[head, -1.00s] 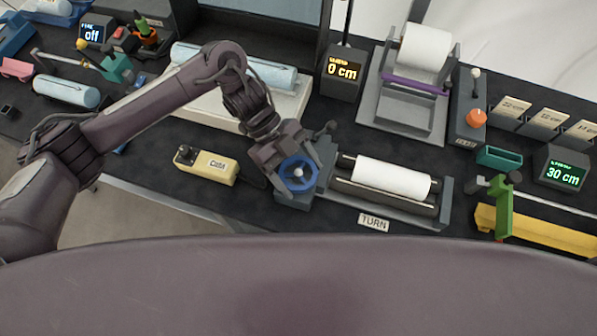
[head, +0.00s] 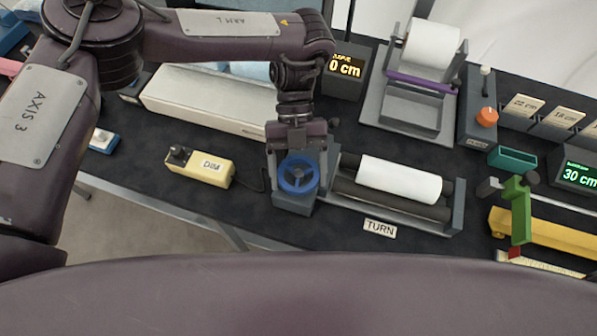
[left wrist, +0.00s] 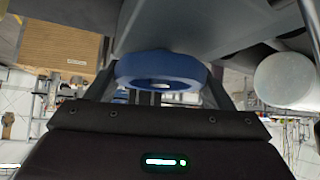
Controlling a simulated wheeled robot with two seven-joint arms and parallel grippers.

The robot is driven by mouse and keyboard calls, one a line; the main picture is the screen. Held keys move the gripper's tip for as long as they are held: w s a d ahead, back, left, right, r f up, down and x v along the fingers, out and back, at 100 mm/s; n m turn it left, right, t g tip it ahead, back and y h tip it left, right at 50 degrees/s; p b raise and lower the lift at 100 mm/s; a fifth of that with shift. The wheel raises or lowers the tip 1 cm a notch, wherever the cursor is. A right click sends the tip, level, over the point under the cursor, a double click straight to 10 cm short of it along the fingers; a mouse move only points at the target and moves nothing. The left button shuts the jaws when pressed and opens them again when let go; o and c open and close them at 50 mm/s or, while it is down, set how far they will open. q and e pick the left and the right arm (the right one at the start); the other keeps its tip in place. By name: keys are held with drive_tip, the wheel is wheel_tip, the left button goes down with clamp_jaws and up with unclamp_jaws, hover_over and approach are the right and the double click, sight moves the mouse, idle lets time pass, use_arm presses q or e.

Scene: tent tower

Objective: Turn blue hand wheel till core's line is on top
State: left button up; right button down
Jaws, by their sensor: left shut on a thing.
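The blue hand wheel (head: 298,174) is on the left end of the roller stand (head: 457,207) in the head view. The white core (head: 400,180) lies on the stand's dark rollers; I see no line on the part of it that shows. My left gripper (head: 297,165) comes down over the wheel from behind, shut on its rim. In the left wrist view the wheel (left wrist: 162,72) sits between the fingers, and the core's pale round end (left wrist: 284,80) is at the right. My right gripper is not in view.
A yellow DIM box (head: 200,167) stands left of the wheel. A TURN label (head: 380,229) lies in front of the stand. A green clamp (head: 517,210) and yellow bar (head: 555,235) are at the right. A long pale box (head: 205,104) lies behind.

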sight(299, 171)
use_arm(q)
drive_tip(key=shift+m, duration=0.3)
drive_tip(key=o, duration=1)
drive_tip(key=shift+w+r, duration=0.15)
drive_tip(key=shift+w, duration=0.05)
drive_tip(key=b+v, duration=0.1)
drive_tip(key=v, duration=0.4)
drive_tip(key=shift+b, duration=0.35)
drive_tip(key=shift+v, duration=1.15)
drive_tip(key=shift+s, duration=0.1)
